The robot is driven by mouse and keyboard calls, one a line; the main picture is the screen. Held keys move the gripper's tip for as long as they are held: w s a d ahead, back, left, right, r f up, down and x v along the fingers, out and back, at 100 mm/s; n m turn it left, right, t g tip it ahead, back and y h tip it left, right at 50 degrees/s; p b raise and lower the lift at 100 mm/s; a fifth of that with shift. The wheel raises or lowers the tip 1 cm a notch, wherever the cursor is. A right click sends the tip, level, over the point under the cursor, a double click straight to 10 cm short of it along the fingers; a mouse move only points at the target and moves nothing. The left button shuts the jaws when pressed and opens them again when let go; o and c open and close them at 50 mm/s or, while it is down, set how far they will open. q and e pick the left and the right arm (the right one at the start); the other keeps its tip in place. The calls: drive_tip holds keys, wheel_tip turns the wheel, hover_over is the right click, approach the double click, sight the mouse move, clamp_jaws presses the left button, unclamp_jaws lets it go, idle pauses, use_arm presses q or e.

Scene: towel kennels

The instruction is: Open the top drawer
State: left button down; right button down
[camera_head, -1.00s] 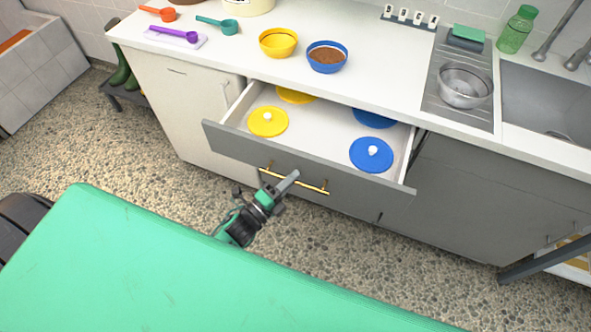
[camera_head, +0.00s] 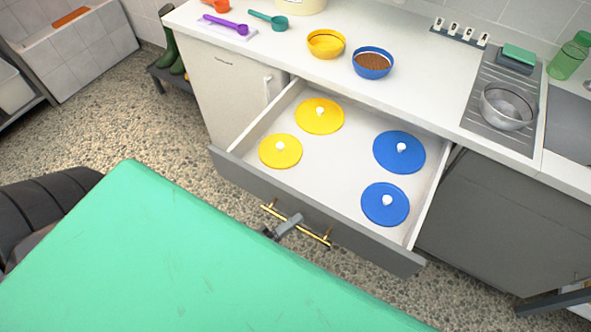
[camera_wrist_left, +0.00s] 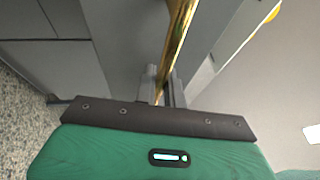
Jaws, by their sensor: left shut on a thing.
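The top drawer (camera_head: 300,222) has a grey front and stands far out from the counter. Inside it lie two yellow lids (camera_head: 319,116) and two blue lids (camera_head: 399,152) with white knobs. My left gripper (camera_head: 289,225) is at the middle of the gold bar handle (camera_head: 326,239) on the drawer front. In the left wrist view the fingers (camera_wrist_left: 165,85) are shut on the gold handle (camera_wrist_left: 180,40). Most of the left arm is hidden behind my green body in the head view. My right gripper is in neither view.
The counter (camera_head: 420,88) above holds a yellow bowl (camera_head: 326,44), a blue bowl of brown food (camera_head: 372,63), scoops and a metal bowl (camera_head: 508,106) near the sink. Green boots (camera_head: 172,50) stand left of the cabinet. The speckled floor (camera_head: 110,110) at left is clear.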

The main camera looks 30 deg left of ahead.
use_arm(q)
drive_tip(key=c, duration=1.8)
unclamp_jaws()
drive_tip(key=shift+o, duration=0.2)
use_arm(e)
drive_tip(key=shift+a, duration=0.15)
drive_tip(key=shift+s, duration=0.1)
